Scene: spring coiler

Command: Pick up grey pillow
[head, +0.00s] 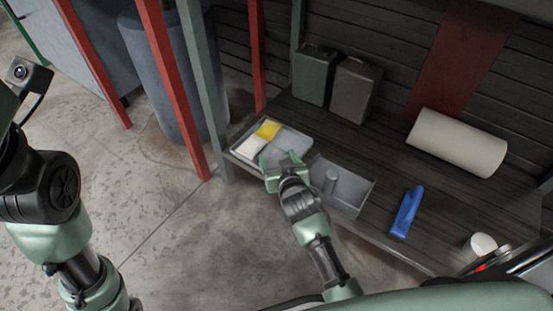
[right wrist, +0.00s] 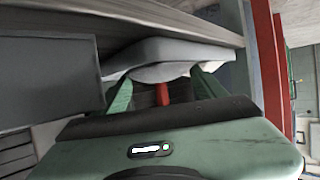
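My right gripper (head: 284,163) is over the right part of a shallow grey tray (head: 302,141) on the shelf. The tray also holds a yellow pillow (head: 268,130) and a white pillow (head: 250,147). A little grey shows beside my gripper in the head view; most of that spot is hidden by the gripper. In the right wrist view my right gripper's green fingers (right wrist: 162,85) are wide apart. A grey rounded pillow-like thing (right wrist: 160,72) lies at their tips. I cannot tell whether the fingers touch it. My left arm is at the left; its fingers do not show.
A grey bin with a post (head: 352,182) stands right of the tray. Red posts (head: 174,90) stand left of the tray.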

